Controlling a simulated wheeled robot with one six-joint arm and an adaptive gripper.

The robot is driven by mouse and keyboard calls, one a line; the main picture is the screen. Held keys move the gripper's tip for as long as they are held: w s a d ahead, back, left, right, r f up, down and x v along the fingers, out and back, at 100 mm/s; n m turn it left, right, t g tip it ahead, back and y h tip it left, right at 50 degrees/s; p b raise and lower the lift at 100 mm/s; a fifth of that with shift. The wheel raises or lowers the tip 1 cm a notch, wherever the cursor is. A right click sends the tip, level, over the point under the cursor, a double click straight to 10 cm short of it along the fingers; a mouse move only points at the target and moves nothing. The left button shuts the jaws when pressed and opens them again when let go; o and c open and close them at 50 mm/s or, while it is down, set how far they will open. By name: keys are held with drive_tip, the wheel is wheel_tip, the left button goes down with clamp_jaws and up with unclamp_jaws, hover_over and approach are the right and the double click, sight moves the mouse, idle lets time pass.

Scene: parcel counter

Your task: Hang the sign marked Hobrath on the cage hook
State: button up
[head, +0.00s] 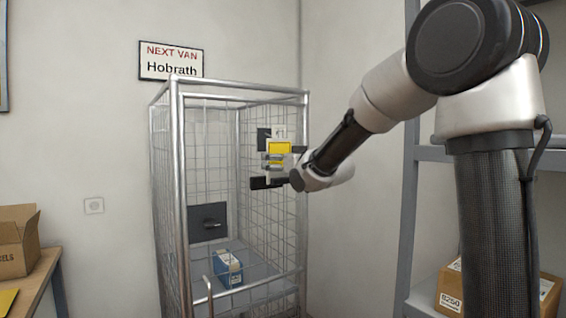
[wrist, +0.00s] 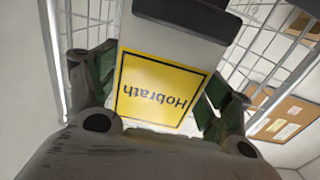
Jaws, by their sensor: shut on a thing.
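The yellow sign marked Hobrath (wrist: 155,92) is between the fingers of my gripper (wrist: 163,88) in the wrist view, its lettering upside down there. My gripper is shut on it. In the head view the sign (head: 279,148) is a small yellow patch at the upper right of the cage (head: 178,190), held by my gripper (head: 277,166). A dark plate (head: 263,138) shows just behind the sign; in the wrist view a dark grey plate (wrist: 182,17) lies close beyond the sign's edge. I cannot make out the hook itself, nor whether the sign touches the plate.
A wall board (head: 171,60) reads NEXT VAN Hobrath. The cage holds a blue-and-white box (head: 228,268) on its floor and another dark plate (head: 208,223) low on its mesh. A shelf (head: 412,170) with a carton (head: 450,290) stands right. A table with an open carton (head: 18,240) stands left.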

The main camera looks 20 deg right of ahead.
drive_tip(key=w, duration=0.1)
drive_tip(key=w+a, duration=0.1)
drive_tip(key=w+f, duration=0.1)
drive_tip(key=w, duration=0.1)
drive_tip(key=shift+w+a+f, duration=0.1)
drive_tip(key=shift+a, duration=0.1)
drive_tip(key=shift+f, duration=0.15)
drive_tip(key=shift+w+f, duration=0.1)
idle(0.7)
drive_tip(key=o, duration=1.1)
drive_tip(key=shift+c, duration=0.2)
drive_tip(key=shift+o, duration=0.2)
